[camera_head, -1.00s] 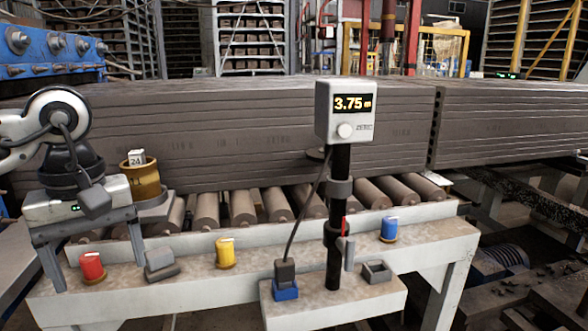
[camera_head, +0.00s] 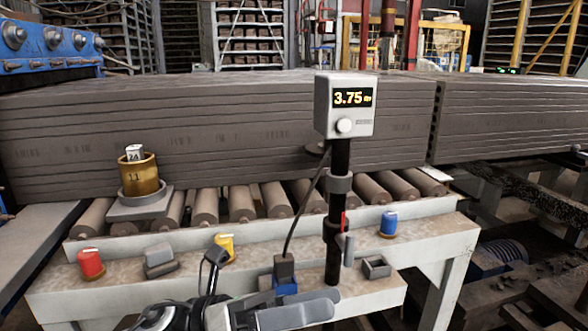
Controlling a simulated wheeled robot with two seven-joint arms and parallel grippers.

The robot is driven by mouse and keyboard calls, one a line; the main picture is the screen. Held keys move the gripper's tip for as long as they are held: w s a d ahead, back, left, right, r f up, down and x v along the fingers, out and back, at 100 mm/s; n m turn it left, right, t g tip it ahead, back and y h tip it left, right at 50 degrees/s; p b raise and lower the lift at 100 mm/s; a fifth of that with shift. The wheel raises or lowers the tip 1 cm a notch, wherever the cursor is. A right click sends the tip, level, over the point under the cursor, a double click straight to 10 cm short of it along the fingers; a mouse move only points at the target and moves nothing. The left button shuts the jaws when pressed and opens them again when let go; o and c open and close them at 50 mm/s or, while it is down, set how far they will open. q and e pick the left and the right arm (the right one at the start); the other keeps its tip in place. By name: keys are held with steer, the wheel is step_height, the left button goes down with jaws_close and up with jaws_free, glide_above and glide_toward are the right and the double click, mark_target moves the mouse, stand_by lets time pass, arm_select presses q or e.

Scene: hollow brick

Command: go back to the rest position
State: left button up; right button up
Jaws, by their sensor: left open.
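My left gripper (camera_head: 318,306) is at the bottom middle, close to the camera, in front of the white-edged bench. Its grey fingers point right and overlap each other in the view. It is open, and I see nothing between the fingers. Part of its body is cut off by the lower edge. My right gripper is not in view.
A brass cup (camera_head: 142,180) with a white block marked 24 stands on a grey base by the rollers. A display post (camera_head: 345,105) reads 3.75. Red (camera_head: 91,263), yellow (camera_head: 226,247) and blue (camera_head: 389,224) pieces stand on the bench (camera_head: 190,285).

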arm_select(q)
steer(key=w+a+f+n+t+y, duration=0.2)
steer(key=a+f+n+t+y, duration=0.25)
steer(key=n, duration=0.65)
steer(key=w+a+f+n+t+y, duration=0.2)
steer(key=f+n+t+y, duration=0.2)
steer(key=f+n+t, duration=0.45)
steer(key=w+a+f+n+t+y, duration=0.1)
steer(key=a+f+n+t+y, duration=0.3)
steer(key=n, duration=0.8)
steer(key=s+a+f+n+g+y, duration=0.3)
steer(key=s+f+n, duration=0.3)
steer(key=f, duration=0.2)
steer(key=s+a+f+n+g+y, duration=0.3)
steer(key=s+f+n, duration=0.3)
steer(key=f, duration=0.3)
steer(key=shift+s+a+f, duration=0.2)
steer(key=shift+s+a, duration=0.05)
steer(key=shift+s, duration=0.05)
